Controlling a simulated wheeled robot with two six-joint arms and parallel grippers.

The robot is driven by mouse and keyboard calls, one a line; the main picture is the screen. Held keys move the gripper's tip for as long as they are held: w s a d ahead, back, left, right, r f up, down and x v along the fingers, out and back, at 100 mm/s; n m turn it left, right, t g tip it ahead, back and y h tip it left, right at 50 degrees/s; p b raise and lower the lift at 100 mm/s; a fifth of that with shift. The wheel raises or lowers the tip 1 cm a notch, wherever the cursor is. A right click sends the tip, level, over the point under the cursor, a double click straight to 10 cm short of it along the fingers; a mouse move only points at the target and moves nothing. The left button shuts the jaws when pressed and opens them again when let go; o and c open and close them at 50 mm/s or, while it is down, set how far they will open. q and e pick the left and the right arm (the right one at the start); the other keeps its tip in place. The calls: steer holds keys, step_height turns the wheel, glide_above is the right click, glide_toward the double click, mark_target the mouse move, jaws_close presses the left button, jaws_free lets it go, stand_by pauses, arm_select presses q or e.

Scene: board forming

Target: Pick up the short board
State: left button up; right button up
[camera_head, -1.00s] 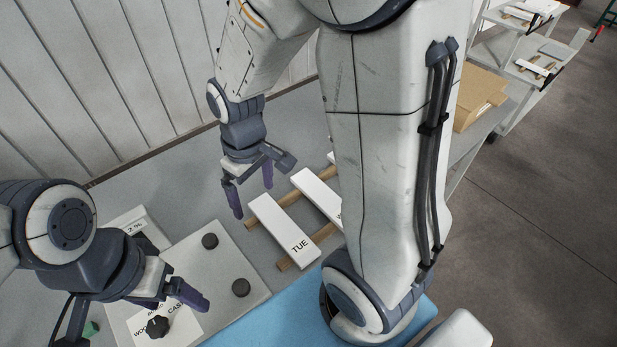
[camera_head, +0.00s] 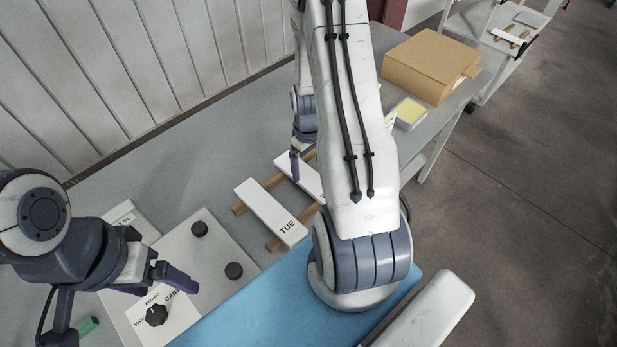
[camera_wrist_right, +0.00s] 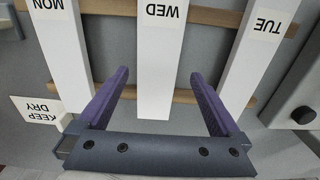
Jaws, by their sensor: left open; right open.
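Three white boards lie across two wooden rails: the TUE board (camera_head: 268,207), also in the right wrist view (camera_wrist_right: 252,62), the WED board (camera_wrist_right: 160,55) and the MON board (camera_wrist_right: 62,50). Which one is the short board I cannot tell for certain. My right gripper (camera_wrist_right: 160,75) is open, its purple fingers one on each side of the WED board and apart from it; its height above the board is unclear. In the head view my right arm hides most of that gripper and the boards behind. My left gripper (camera_head: 178,280) is open and empty over the panel at left.
A grey panel (camera_head: 213,245) with black knobs stands left of the boards. A blue mat (camera_head: 250,312) lies in front. A KEEP DRY card (camera_wrist_right: 38,110) is beside the MON board. A cardboard box (camera_head: 430,62) and a yellow-topped pad (camera_head: 410,113) sit at the back right.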

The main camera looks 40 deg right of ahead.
mark_target(308, 177)
step_height(308, 177, down, 4)
steer(key=shift+w+d+r+p, duration=0.1)
steer(key=shift+d+p, duration=0.05)
steer(key=shift+p, duration=0.75)
steer(key=shift+f, duration=0.6)
steer(key=shift+w, duration=0.1)
steer(key=c, duration=1.5)
steer(key=shift+r, duration=0.2)
step_height(308, 177, up, 4)
steer(key=shift+d+f+b, duration=0.1)
steer(key=shift+f+b, duration=0.05)
steer(key=shift+b, duration=0.7)
steer(key=s+d+r+b, duration=0.2)
steer(key=s+d+r, duration=0.3)
steer(key=s, duration=0.5)
step_height(308, 177, up, 2)
steer(key=shift+s+d+b, duration=0.15)
steer(key=shift+d+b, duration=0.15)
steer(key=shift+b, duration=0.1)
steer(key=o, duration=1.1)
steer(key=c, duration=1.1)
